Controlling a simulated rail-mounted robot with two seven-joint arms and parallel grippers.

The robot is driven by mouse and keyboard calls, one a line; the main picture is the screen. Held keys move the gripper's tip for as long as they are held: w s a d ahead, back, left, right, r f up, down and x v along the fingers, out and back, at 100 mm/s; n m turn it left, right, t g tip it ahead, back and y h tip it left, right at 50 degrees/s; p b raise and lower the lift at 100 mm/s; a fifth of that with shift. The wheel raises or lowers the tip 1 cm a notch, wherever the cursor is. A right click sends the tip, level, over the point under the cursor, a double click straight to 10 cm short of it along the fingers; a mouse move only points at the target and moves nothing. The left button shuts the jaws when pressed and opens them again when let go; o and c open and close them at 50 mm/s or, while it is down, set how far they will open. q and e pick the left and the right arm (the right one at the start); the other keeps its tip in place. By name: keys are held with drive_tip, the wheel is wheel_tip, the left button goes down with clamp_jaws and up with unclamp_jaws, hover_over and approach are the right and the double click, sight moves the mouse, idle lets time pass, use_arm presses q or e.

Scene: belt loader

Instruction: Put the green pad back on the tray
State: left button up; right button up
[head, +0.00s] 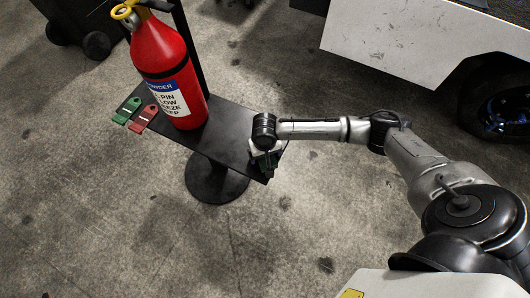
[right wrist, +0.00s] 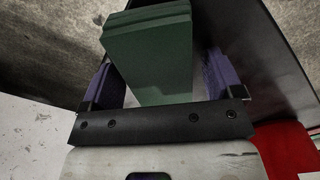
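The green pad (right wrist: 150,55) is a dark green block with layered edges in the right wrist view. It stands between the two purple-lined fingers of my right gripper (right wrist: 160,85), with a narrow gap showing at the right finger, so the gripper looks open around it. In the head view my right gripper (head: 265,160) is at the right end of the black tray (head: 228,127), with dark green showing beneath the wrist. I cannot tell whether the pad rests on the tray. My left gripper is not in view.
A red fire extinguisher (head: 168,70) stands on the tray. A green tag (head: 127,110) and a red tag (head: 143,118) lie at its left end. The tray has a round black base (head: 215,182). A white vehicle (head: 430,40) is at upper right. The floor in front is clear.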

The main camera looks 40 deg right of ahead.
drive_tip(key=shift+r, duration=0.25)
wheel_tip(320, 180, up, 11)
drive_tip(key=p, duration=0.5)
drive_tip(key=s+a+f+n+t+y, duration=0.25)
drive_tip(key=s+a+n, duration=0.35)
drive_tip(key=s+a, duration=0.55)
drive_tip(key=s+d, duration=0.2)
drive_tip(key=s, duration=0.1)
drive_tip(key=s+d+h, duration=0.1)
drive_tip(key=s+d, duration=0.1)
drive_tip(key=s, duration=0.2)
drive_tip(key=s+d+n+t+h, duration=0.1)
drive_tip(key=s+d, duration=0.1)
drive_tip(key=s, duration=0.1)
drive_tip(key=shift+s+r, duration=0.3)
drive_tip(key=shift+a, duration=0.1)
